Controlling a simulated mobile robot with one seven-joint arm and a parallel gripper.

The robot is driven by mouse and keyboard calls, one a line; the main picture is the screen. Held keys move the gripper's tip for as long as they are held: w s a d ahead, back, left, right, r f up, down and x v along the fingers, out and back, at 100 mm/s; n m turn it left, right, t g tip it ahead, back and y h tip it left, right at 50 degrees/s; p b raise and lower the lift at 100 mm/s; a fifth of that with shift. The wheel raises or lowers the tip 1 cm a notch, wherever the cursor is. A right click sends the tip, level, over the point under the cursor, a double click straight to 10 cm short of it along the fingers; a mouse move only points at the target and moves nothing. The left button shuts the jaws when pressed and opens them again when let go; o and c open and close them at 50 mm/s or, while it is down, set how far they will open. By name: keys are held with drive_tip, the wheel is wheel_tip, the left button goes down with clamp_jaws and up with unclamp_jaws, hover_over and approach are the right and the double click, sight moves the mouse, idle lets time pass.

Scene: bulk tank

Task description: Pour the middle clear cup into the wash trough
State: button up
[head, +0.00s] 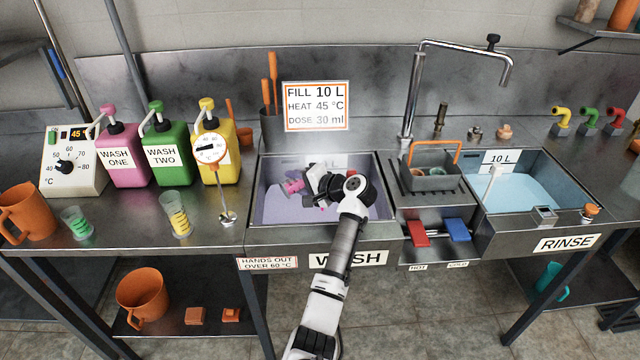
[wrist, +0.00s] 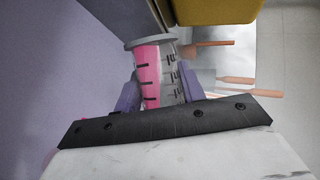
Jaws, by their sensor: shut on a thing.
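A clear measuring cup (head: 292,187) with pink liquid is in my gripper (head: 308,186), over the wash trough (head: 256,212). In the wrist view the cup (wrist: 158,72) sits between the two fingers (wrist: 157,92). Pink lies along one side of the cup toward the rim, and the cup looks strongly tilted, its mouth to the left in the head view. A small pink patch (wrist: 83,119) shows beside the left finger. The trough holds pale lavender liquid. My wrist hides part of the trough. I cannot tell how much liquid is in the cup.
A cup with green liquid (head: 77,222) and a cup with yellow liquid (head: 178,214) stand on the left counter. A dial thermometer (head: 211,149) and pump jugs (head: 168,157) stand near the trough's left. A grey caddy (head: 431,176) and the rinse basin (head: 586,183) are to the right.

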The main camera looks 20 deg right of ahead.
drive_tip(key=shift+d+r, duration=0.15)
drive_tip(key=shift+d, duration=0.1)
drive_tip(key=shift+w+d+r+m+y+p, duration=0.1)
drive_tip(key=shift+r+m+y+p, duration=0.2)
drive_tip(key=shift+m+p, duration=0.2)
drive_tip(key=shift+d+r+m+y+p, duration=0.1)
drive_tip(key=shift+r+m+y+p, duration=0.15)
drive_tip(key=shift+m+p, duration=0.25)
idle(0.9)
